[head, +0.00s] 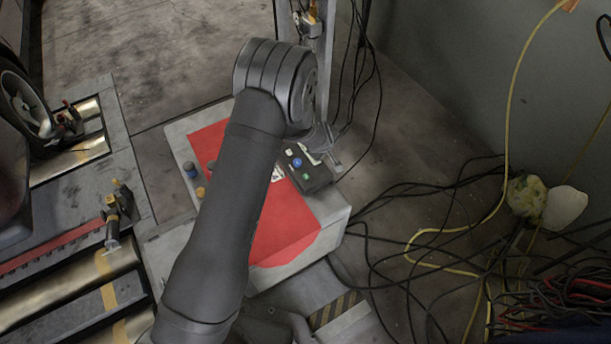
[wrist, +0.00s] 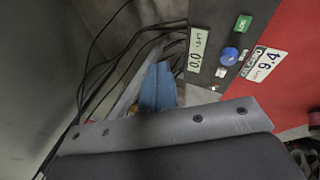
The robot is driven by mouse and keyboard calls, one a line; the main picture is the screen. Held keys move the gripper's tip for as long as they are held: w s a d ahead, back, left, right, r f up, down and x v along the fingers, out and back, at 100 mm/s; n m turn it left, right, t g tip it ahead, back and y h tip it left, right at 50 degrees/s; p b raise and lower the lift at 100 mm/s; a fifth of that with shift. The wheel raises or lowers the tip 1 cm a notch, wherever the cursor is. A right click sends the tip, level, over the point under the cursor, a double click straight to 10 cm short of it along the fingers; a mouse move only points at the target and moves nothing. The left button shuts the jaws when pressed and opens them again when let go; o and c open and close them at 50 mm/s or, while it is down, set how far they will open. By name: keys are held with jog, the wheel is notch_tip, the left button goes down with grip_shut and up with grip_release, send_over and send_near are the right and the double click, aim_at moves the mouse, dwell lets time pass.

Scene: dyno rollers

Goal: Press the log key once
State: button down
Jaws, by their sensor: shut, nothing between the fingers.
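A dark control box (head: 318,175) lies on the red top of a pale cabinet, just right of my arm in the head view. In the wrist view the box (wrist: 208,72) fills the upper right. It carries a green key (wrist: 243,23) with small white lettering that looks like LOG, a round blue button (wrist: 229,56) and a small white key (wrist: 220,72). My gripper (wrist: 157,72) shows as two blue fingers side by side, shut and empty. In this view they are left of the box, apart from the green key. My arm mostly hides the gripper in the head view.
A display reading 0.0 (wrist: 195,50) and a 9.4 label (wrist: 264,64) lie beside the keys. The red-topped cabinet (head: 335,213) has blue and yellow knobs at its left. A metal post (head: 322,60) stands behind. Black cables (head: 400,230) cover the floor at right.

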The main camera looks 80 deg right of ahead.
aim_at(307, 179)
jog(key=w+a+f+n+t+h, duration=0.1)
jog(key=w+a+f+n+t, duration=0.1)
jog(key=w+a+f+t, duration=0.1)
jog(key=w+a+t, duration=0.1)
jog(key=w+t, duration=0.1)
jog(key=w, duration=0.1)
jog(key=shift+f+n+h, duration=0.2)
jog(key=shift+n+h, duration=0.2)
jog(key=shift+a+f, duration=0.1)
jog(key=shift+f, duration=4.3)
jog(key=shift+f, duration=0.1)
jog(key=shift+f, duration=0.35)
jog(key=shift+f, duration=0.4)
jog(key=shift+r, duration=0.85)
